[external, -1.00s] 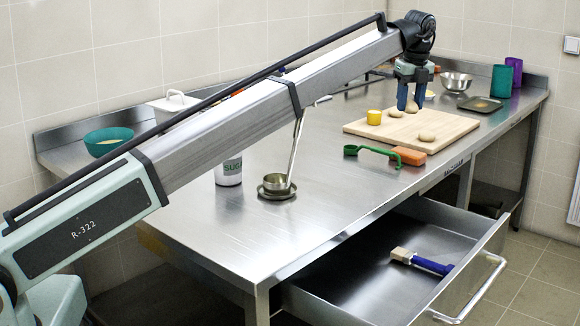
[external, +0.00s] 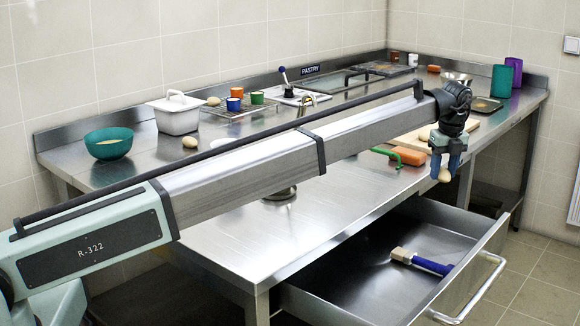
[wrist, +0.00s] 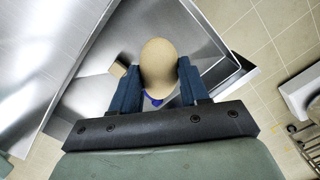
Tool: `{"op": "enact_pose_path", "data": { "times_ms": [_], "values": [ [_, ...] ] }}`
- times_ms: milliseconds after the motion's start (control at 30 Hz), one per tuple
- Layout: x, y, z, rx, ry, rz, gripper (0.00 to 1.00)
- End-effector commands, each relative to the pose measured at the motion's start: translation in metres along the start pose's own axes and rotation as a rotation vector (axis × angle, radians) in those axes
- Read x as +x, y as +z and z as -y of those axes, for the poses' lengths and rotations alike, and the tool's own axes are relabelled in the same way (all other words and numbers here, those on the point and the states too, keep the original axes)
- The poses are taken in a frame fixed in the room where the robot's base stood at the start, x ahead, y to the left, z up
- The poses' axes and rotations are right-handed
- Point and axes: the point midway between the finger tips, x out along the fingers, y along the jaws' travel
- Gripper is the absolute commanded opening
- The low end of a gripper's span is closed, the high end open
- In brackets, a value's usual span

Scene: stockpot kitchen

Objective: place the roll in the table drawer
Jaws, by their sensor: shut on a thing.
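My gripper (external: 446,168) is shut on a tan roll (external: 445,175) and holds it in the air, out past the table's front edge. In the wrist view the roll (wrist: 159,67) sits between the two blue fingers of my gripper (wrist: 160,78). The table drawer (external: 365,262) is pulled open, below and to the left of the gripper in the external view. In the wrist view part of the drawer (wrist: 88,100) shows beneath the roll. A brush with a blue handle (external: 430,265) lies in the drawer.
The drawer's front panel with its bar handle (external: 482,290) stands out from the table. The cutting board (external: 410,138) is partly hidden by my arm. An orange block (external: 410,156) and a green-handled tool (external: 385,152) lie near the table edge. The drawer floor left of the brush is clear.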

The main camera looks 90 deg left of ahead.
Motion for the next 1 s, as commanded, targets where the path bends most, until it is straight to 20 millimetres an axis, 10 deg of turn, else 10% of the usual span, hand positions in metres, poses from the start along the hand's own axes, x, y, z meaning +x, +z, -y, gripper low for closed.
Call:
{"op": "enact_pose_path", "data": {
  "times_ms": [233,1000],
  "values": [
    [0.068,-0.008,-0.001,0.0,0.001,0.0,0.15],
    [0.154,-0.019,0.0,0.0,0.0,0.0,0.15]
  ]
}}
